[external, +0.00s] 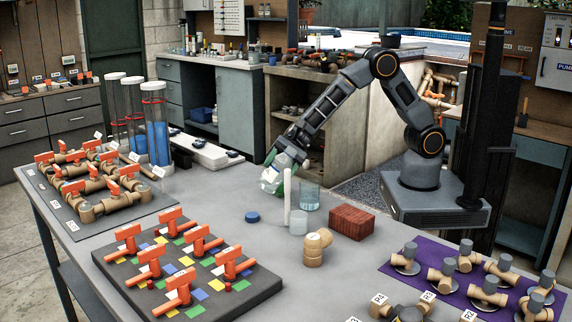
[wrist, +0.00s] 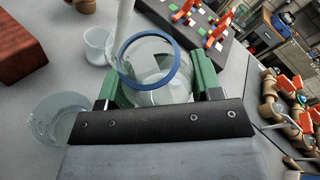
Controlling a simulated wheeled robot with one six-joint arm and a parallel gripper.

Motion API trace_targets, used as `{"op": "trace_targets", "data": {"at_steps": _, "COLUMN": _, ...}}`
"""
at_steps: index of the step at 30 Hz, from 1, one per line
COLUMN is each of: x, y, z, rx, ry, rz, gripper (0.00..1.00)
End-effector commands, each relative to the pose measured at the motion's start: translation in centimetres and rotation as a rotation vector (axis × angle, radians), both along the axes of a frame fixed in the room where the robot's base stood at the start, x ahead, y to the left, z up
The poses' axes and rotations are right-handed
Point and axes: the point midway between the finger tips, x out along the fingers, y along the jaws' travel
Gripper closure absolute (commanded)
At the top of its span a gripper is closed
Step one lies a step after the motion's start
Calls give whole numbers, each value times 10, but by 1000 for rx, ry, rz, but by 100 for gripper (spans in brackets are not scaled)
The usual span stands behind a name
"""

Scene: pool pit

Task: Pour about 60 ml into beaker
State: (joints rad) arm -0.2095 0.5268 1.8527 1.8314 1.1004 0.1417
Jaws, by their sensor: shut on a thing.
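My gripper (external: 283,164) is shut on a clear bottle (external: 271,180) and holds it above the table, tilted in the external view. In the wrist view the green fingers (wrist: 157,84) grip the bottle (wrist: 165,88) on both sides, and its blue-rimmed open mouth shows. How much liquid is in the bottle is hard to tell.
A dark board with orange-handled valves (external: 185,270) lies in front.

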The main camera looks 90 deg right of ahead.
Motion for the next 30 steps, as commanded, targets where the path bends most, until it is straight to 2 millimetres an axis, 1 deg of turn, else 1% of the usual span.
{"op": "trace_targets", "data": {"at_steps": 1, "x": 3, "y": 0, "z": -1, "rx": -12, "ry": 61, "rz": 0, "gripper": 68}}
{"op": "trace_targets", "data": {"at_steps": 6, "x": 9, "y": 1, "z": -17, "rx": -37, "ry": 242, "rz": 0, "gripper": 68}}
{"op": "trace_targets", "data": {"at_steps": 13, "x": 15, "y": 3, "z": -37, "rx": -67, "ry": 445, "rz": 0, "gripper": 68}}
{"op": "trace_targets", "data": {"at_steps": 22, "x": 19, "y": 3, "z": -39, "rx": -83, "ry": 568, "rz": 0, "gripper": 68}}
{"op": "trace_targets", "data": {"at_steps": 30, "x": 19, "y": 3, "z": -41, "rx": -89, "ry": 608, "rz": 1, "gripper": 68}}
